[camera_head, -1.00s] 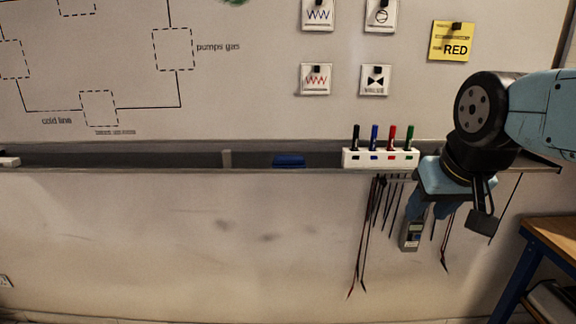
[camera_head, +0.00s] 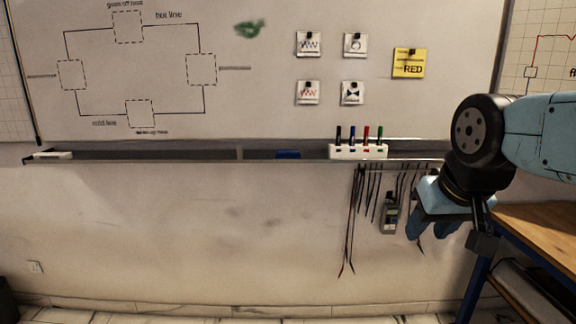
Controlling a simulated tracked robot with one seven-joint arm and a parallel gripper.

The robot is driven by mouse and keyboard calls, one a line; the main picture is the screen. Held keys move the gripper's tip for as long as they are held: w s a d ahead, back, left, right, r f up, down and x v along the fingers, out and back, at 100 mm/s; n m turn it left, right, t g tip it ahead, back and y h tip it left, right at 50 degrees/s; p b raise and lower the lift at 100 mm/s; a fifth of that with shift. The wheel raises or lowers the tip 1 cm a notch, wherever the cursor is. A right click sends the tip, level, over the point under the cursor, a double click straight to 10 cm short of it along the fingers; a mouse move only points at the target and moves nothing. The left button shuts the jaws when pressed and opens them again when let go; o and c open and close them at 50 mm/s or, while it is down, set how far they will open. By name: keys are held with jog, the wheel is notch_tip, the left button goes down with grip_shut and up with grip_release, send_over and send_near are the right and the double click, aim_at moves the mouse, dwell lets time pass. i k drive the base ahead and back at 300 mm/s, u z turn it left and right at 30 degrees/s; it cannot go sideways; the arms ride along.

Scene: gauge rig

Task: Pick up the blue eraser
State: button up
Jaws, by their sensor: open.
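The blue eraser (camera_head: 288,154) lies in the long tray (camera_head: 110,156) under the whiteboard, left of the marker holder. Its lower part is hidden by the tray's front lip. My gripper (camera_head: 428,226) is at the right, pointing down, below the tray's level in the picture and well to the right of the eraser. It is open and I see nothing held in it.
A white holder (camera_head: 358,151) with several coloured markers stands in the tray right of the eraser. Dark leads (camera_head: 352,220) and a grey meter (camera_head: 390,214) hang below it. A wooden-topped bench (camera_head: 545,238) stands at the right.

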aim_at(281, 154)
jog(key=z, duration=0.1)
jog(key=k, duration=0.25)
jog(key=u, duration=0.35)
jog(key=i, duration=1.9)
jog(key=z, duration=0.7)
